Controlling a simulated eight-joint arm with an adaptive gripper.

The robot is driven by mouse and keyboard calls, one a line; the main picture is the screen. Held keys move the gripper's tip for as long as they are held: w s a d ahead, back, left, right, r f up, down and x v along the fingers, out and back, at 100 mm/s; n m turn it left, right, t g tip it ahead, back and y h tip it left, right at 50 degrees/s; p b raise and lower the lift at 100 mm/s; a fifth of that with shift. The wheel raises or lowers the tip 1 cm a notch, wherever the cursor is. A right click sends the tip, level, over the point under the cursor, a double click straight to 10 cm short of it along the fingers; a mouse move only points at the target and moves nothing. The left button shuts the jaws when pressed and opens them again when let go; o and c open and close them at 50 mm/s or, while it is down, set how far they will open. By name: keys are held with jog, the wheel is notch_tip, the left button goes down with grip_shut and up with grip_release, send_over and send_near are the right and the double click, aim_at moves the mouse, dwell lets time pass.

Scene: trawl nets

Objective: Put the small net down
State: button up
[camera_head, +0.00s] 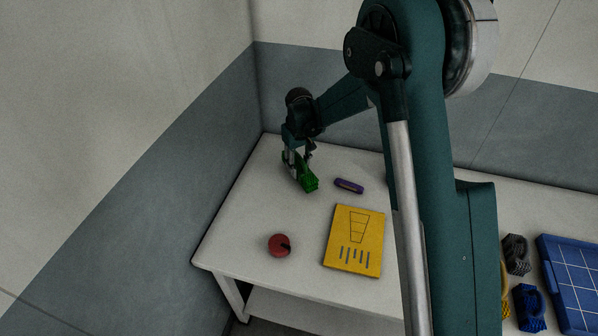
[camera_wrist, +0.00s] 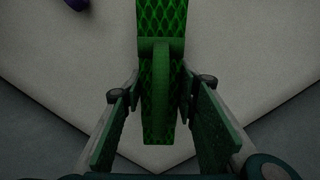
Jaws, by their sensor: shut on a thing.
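The small net is a green piece with a mesh pattern (camera_head: 309,181), at the back left part of the white table in the head view. My gripper (camera_head: 299,169) is over that part of the table and shut on the net. In the wrist view the green net (camera_wrist: 162,25) stands upright in the picture between the two fingers of my gripper (camera_wrist: 160,95), with a raised strap-like band in its middle. The net is close to the table top; I cannot tell whether it touches it.
The white table (camera_head: 240,245) also bears a purple item (camera_head: 349,186), a yellow board with a drawn net shape (camera_head: 355,240) and a red round thing (camera_head: 279,245). At right are a grey net (camera_head: 516,254), a blue net (camera_head: 529,306) and a blue gridded tray (camera_head: 545,249). Walls stand behind and left.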

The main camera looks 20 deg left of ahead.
aim_at(299, 157)
jog(key=shift+f, duration=1.25)
jog(key=shift+f, duration=0.1)
jog(key=o, duration=1)
notch_tip(299, 157, up, 12)
jog(key=shift+r+p, duration=0.15)
jog(key=shift+p, duration=0.55)
